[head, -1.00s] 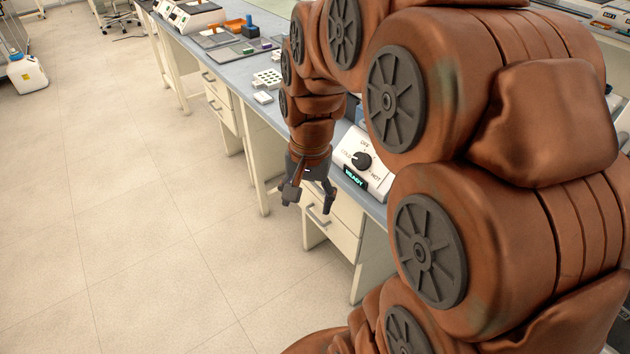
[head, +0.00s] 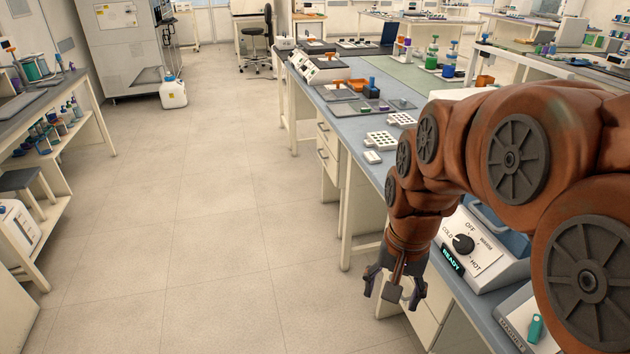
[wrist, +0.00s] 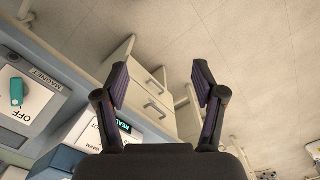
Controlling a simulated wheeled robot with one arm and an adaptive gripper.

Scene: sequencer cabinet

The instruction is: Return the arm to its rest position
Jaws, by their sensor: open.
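My gripper (head: 394,288) hangs open and empty in the head view, pointing down beside the front edge of the blue-topped bench (head: 355,148). My copper-coloured arm folds from the right side of the head view down to it. In the wrist view, the two dark fingers of my gripper (wrist: 159,88) are spread apart with nothing between them. The floor and a white drawer unit (wrist: 130,85) show beyond the fingers.
A white dial box (head: 475,250) reading READY stands on the bench close to my arm. A magnet box (head: 520,320) is nearer. White racks (head: 382,141) lie farther along. Open floor (head: 200,220) spreads left, with a white jug (head: 173,93) at the back.

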